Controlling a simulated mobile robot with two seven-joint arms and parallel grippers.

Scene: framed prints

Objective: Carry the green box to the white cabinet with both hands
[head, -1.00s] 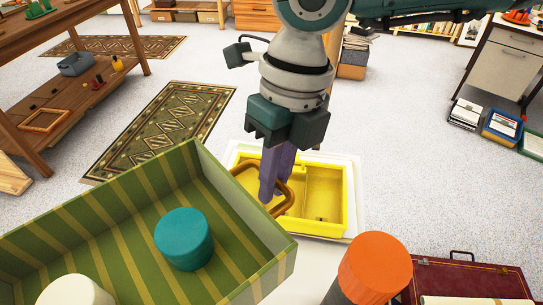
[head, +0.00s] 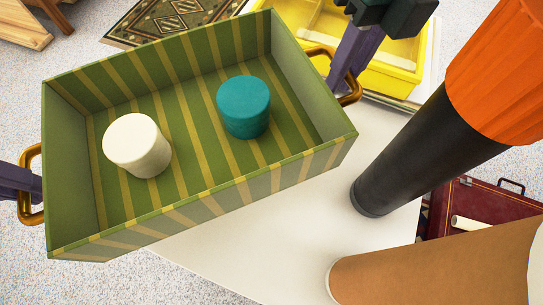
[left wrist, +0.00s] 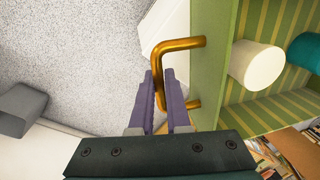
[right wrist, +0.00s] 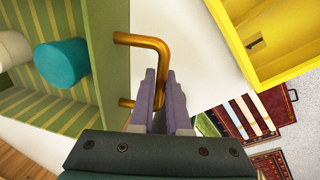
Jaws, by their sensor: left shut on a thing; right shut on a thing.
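The green striped box (head: 205,215) is open-topped and holds a white cylinder (head: 137,145) and a teal cylinder (head: 243,107). My left gripper (head: 22,185) is shut on the brass handle at the box's left end. The left wrist view shows its purple fingers around this handle (left wrist: 181,44). My right gripper (head: 346,72) is shut on the brass handle at the right end, also seen in the right wrist view (right wrist: 145,40). A white flat surface (head: 290,230) lies below the box. I cannot tell whether it is the white cabinet, or whether the box touches it.
A tall black cylinder with an orange top (head: 405,150) stands right of the box, and a tan cylinder (head: 440,265) is at the lower right. A yellow tray (head: 400,60) is behind the right gripper. A dark red case (head: 475,205) lies at the right. Speckled floor shows at the left.

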